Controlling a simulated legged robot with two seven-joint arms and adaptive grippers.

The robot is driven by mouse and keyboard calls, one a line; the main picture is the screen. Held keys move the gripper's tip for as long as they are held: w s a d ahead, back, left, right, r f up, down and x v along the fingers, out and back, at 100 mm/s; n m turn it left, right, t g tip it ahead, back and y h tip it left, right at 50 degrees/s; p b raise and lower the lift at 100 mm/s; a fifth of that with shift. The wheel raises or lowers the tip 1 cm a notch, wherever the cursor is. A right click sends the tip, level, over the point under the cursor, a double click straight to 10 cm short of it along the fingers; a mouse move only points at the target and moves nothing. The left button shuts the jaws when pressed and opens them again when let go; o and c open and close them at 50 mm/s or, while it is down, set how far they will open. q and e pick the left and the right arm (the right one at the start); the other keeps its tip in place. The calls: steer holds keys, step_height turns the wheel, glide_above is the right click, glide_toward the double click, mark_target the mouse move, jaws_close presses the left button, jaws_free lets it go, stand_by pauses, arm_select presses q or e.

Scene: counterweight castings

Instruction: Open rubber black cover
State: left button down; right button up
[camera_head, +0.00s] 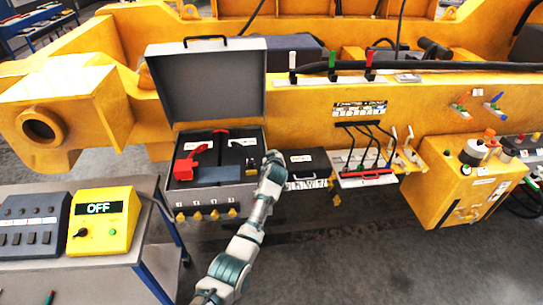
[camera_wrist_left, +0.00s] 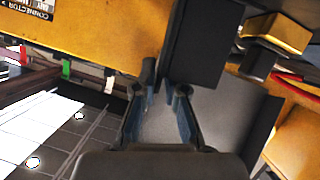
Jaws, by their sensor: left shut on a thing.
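The black cover (camera_head: 306,160), with a white label, lies flat over a small box just right of the open grey case. My left gripper (camera_head: 272,158) is at the cover's left end, beside the right wall of the case. In the left wrist view the gripper (camera_wrist_left: 160,90) has its fingers close about the edge of a dark panel (camera_wrist_left: 203,45), which looks like the black cover. The exact contact at the fingertips is hard to see. My right gripper is out of view.
The grey case (camera_head: 208,85) stands open with its lid upright; a red lever (camera_head: 190,165) is inside. A connector panel (camera_head: 365,180) with black cables is at right. A yellow control box (camera_head: 103,222) sits on a cart at left. Colored levers (camera_head: 332,62) stand behind.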

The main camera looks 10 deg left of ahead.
arm_select(q)
steer(key=shift+w+d+r, duration=0.1)
steer(key=shift+d+r, duration=0.3)
steer(key=shift+r, duration=0.45)
steer(key=c, duration=1.5)
jaws_free()
steer(key=shift+o, duration=0.8)
steer(key=shift+w+d+f, duration=0.15)
steer(key=shift+w+f, duration=0.1)
steer(key=d+v, duration=0.1)
steer(key=v, duration=1)
steer(key=shift+s+f, duration=0.2)
steer(key=shift+s, duration=0.1)
